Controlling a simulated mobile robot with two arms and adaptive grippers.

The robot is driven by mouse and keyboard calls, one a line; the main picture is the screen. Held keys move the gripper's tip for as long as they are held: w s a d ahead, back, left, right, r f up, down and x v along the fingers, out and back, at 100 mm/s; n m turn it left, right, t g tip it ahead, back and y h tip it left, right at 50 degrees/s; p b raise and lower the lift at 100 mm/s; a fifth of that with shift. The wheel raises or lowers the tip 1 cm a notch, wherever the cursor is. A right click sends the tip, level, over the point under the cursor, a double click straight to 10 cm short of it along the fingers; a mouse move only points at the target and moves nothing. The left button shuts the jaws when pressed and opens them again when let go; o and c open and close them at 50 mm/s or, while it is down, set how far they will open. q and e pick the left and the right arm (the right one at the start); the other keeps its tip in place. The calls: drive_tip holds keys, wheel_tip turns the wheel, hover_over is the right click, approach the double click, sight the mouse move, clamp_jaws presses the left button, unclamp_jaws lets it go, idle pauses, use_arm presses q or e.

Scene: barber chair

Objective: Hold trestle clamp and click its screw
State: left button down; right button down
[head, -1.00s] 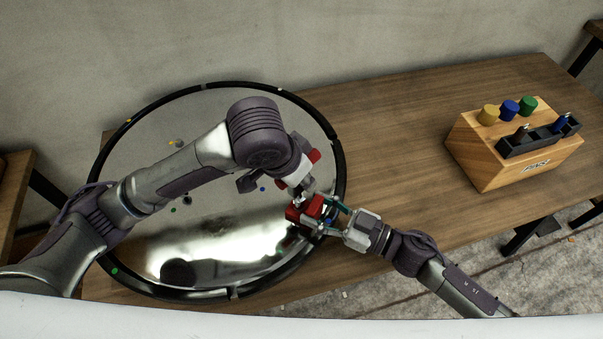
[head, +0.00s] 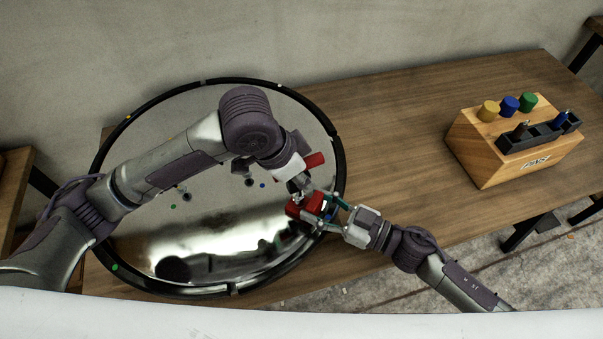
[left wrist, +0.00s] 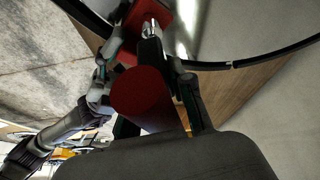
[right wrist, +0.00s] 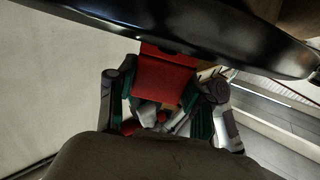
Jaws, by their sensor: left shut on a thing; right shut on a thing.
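The red block-like trestle clamp (head: 303,208) is at the right side of the shiny round disc in the head view. My right gripper (head: 327,211) is shut on the clamp from the right; its green-tipped fingers flank the red clamp (right wrist: 165,78) in the right wrist view. My left gripper (head: 293,182) is above the clamp, shut on a tool with a red cylindrical handle (head: 314,160). The red handle (left wrist: 143,98) fills the middle of the left wrist view, and the clamp (left wrist: 150,14) shows beyond it. I cannot tell whether the tool tip touches the screw, which is hidden.
The shiny disc with a black rim (head: 338,150) covers the table's left part. A wooden block (head: 480,155) with yellow, blue and green capped tools and a black rack stands at the right. The table (head: 400,140) between them is clear.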

use_arm(q)
drive_tip(key=shift+m, duration=0.3)
drive_tip(key=m+g, duration=0.1)
drive_tip(key=m, duration=0.1)
drive_tip(key=shift+m, duration=0.3)
drive_tip(key=n+t, duration=0.1)
drive_tip(key=n, duration=0.2)
drive_tip(key=shift+r, duration=2.55)
use_arm(e)
drive_tip(key=shift+c, duration=1.9)
unclamp_jaws()
drive_tip(key=shift+d, duration=0.1)
